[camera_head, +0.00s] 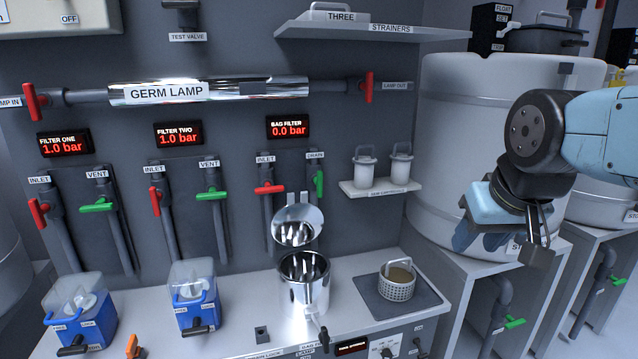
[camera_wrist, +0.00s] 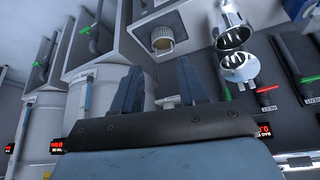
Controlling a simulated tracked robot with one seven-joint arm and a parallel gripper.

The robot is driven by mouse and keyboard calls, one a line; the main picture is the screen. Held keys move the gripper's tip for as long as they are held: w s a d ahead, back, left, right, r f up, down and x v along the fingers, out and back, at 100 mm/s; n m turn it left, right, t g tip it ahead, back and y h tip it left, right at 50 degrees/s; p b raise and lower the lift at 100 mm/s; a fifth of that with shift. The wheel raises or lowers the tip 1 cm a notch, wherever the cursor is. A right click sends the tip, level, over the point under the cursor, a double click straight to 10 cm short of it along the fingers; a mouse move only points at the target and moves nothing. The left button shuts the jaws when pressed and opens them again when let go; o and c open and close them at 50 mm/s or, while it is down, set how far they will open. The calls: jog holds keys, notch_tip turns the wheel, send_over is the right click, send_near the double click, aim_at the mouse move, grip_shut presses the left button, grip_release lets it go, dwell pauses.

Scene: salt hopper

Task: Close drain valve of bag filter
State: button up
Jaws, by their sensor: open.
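The bag filter's drain valve has a green handle (camera_head: 319,183) that stands upright, in line with its pipe, under the DRAIN label. The red inlet handle (camera_head: 269,188) lies crosswise, left of the drain. My gripper (camera_head: 541,232) is open and empty, far right of the drain valve. Its fingers (camera_wrist: 160,85) show in the wrist view.
A shelf (camera_head: 381,188) with two white cartridges sticks out right of the drain handle. A perforated basket (camera_head: 397,284) stands on a dark mat. The germ lamp (camera_head: 208,91) runs above. A large white tank (camera_head: 465,140) stands behind my arm.

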jog(key=w+a+f+n+t, duration=0.1)
jog(key=w+a+t, duration=0.15)
jog(key=w, duration=0.65)
jog(key=w+a+f+n+t, duration=0.15)
jog(key=w+a, duration=0.25)
jog(key=w, duration=0.4)
jog(key=t+y, duration=0.5)
jog(key=t, duration=0.3)
send_near(321, 183)
jog(key=shift+n, duration=0.25)
jog(key=x, duration=1.1)
jog(key=shift+c, duration=0.2)
